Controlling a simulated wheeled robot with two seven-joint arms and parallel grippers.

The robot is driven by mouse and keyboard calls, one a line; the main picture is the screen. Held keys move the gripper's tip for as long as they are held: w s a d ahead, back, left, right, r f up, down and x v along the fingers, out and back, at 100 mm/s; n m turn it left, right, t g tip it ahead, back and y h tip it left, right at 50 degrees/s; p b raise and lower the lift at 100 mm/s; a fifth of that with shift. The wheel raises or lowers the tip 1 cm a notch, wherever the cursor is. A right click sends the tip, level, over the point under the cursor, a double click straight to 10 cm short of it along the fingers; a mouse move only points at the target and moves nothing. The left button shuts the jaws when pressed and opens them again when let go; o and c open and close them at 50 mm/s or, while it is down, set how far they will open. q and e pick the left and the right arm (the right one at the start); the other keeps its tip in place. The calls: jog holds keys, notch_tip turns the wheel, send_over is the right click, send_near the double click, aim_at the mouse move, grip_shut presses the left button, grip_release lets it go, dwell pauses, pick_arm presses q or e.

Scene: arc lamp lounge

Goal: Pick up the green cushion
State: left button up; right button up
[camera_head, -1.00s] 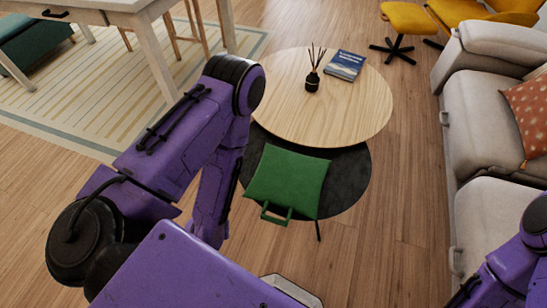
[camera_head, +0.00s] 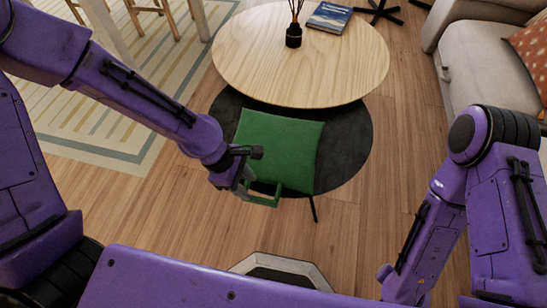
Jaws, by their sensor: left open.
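The green cushion (camera_head: 280,148) lies on the low black round tabletop (camera_head: 350,150), partly below the wooden round table. A green loop handle (camera_head: 266,197) sticks out from its near edge. My left gripper (camera_head: 253,172) is open at the cushion's near left corner, beside the handle. It covers that corner, and I cannot tell whether it touches the cushion or the handle. My right arm (camera_head: 432,225) hangs at the lower right, well away from the cushion. Its gripper does not show.
The wooden table (camera_head: 340,65) bears a dark reed diffuser (camera_head: 294,35) and a blue book (camera_head: 328,17). A grey sofa (camera_head: 480,60) stands at the right. A striped rug (camera_head: 120,110) lies at the left. Wooden floor (camera_head: 330,235) is clear in front of the cushion.

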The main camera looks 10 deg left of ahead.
aim_at(258, 198)
pick_arm(q)
jog(key=b+x, duration=0.1)
jog(key=x, duration=0.2)
jog(key=b+x, duration=0.2)
jog(key=x, duration=0.1)
jog(key=b+x, duration=0.2)
jog(key=x, duration=0.2)
jog(key=shift+s+f, duration=0.1)
jog(key=shift+s, duration=0.15)
grip_shut()
